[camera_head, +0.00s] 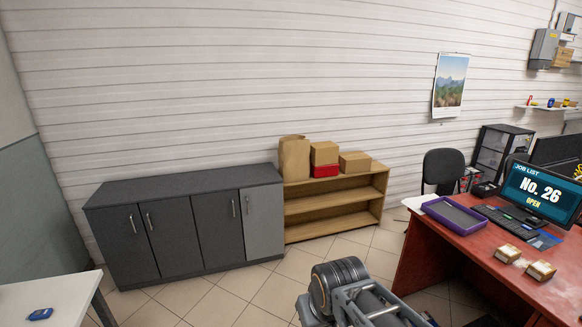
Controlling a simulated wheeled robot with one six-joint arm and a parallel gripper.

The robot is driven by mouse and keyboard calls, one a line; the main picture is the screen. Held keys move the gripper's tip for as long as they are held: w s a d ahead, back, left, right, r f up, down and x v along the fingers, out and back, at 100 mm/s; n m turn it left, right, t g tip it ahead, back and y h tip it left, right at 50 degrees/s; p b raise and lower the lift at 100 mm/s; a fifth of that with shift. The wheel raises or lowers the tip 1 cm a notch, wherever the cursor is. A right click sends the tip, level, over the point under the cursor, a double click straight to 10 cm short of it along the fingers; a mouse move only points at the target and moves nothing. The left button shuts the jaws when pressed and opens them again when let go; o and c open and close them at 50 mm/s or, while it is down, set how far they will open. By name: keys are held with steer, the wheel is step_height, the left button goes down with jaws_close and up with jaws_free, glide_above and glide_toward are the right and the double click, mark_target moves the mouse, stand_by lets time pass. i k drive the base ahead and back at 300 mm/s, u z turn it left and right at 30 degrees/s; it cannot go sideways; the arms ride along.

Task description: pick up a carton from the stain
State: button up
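Two small cartons, tan with pale tops, sit near the front edge of the red desk (436,246). The left carton (507,253) is a little farther back than the right carton (541,270). A small pale patch (522,263) shows on the desk between them; it may be the stain, but it is too small to tell which carton touches it. Part of my arm shows at the bottom centre, left of the desk and apart from the cartons. My gripper's fingers are not visible.
On the desk are a purple tray (455,216), a keyboard (505,223) and a monitor (540,193). A wooden shelf (335,205) bears a paper bag, boxes and a red box. A dark cabinet (185,225) stands beside it. The tiled floor before them is clear.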

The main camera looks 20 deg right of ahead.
mark_target(541, 270)
steer(key=z, duration=0.25)
steer(key=i, duration=1.7)
steer(key=z, duration=1.3)
steer(key=i, duration=0.9)
steer(key=z, duration=1.85)
steer(key=i, duration=0.9)
steer(key=z, duration=0.4)
